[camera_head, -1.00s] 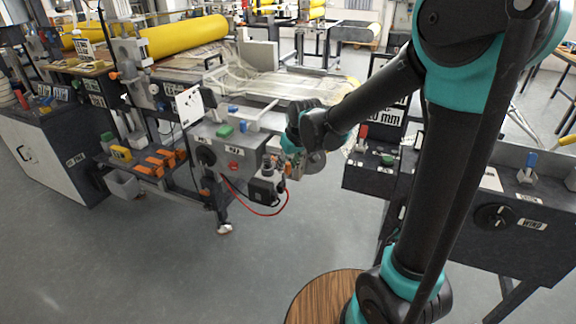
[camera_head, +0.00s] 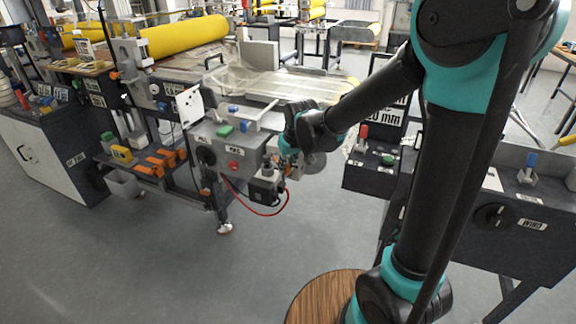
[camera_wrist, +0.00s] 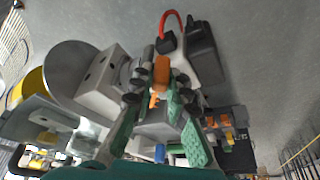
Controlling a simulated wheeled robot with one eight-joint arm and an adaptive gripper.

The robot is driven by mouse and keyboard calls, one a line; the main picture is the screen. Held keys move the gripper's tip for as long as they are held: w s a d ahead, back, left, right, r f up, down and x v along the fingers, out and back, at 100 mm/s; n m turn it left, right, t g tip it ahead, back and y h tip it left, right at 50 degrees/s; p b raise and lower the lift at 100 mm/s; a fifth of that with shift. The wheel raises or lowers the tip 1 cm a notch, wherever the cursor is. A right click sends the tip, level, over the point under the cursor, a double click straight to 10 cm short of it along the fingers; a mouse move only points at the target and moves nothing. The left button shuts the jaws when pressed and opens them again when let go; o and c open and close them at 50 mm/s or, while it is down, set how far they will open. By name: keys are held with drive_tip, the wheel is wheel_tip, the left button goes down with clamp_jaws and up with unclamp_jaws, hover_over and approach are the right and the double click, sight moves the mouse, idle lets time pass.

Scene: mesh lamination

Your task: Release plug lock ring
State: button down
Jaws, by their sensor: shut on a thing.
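In the wrist view, my gripper (camera_wrist: 161,82) has its fingertips closed on an orange piece (camera_wrist: 161,71), apparently the plug's lock ring. A black plug (camera_wrist: 166,42) with a red cable (camera_wrist: 172,18) lies just beyond it, next to a dark box (camera_wrist: 203,52). In the head view, the black box (camera_head: 264,191) hangs at the front of the machine, with the red cable (camera_head: 262,212) looping below it. My gripper (camera_head: 284,168) reaches the machine's right front end there.
A grey machine panel (camera_head: 222,151) with a green button and a red button (camera_head: 233,166) is left of my gripper. A second dark control bench (camera_head: 535,255) stands at the right. A round wooden stool top (camera_head: 318,296) is in front. Open floor lies between.

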drive_tip(key=shift+a+m, duration=0.15)
drive_tip(key=shift+m, duration=0.25)
drive_tip(key=c, duration=1.5)
unclamp_jaws()
drive_tip(key=shift+s, duration=0.1)
drive_tip(key=v, duration=1.2)
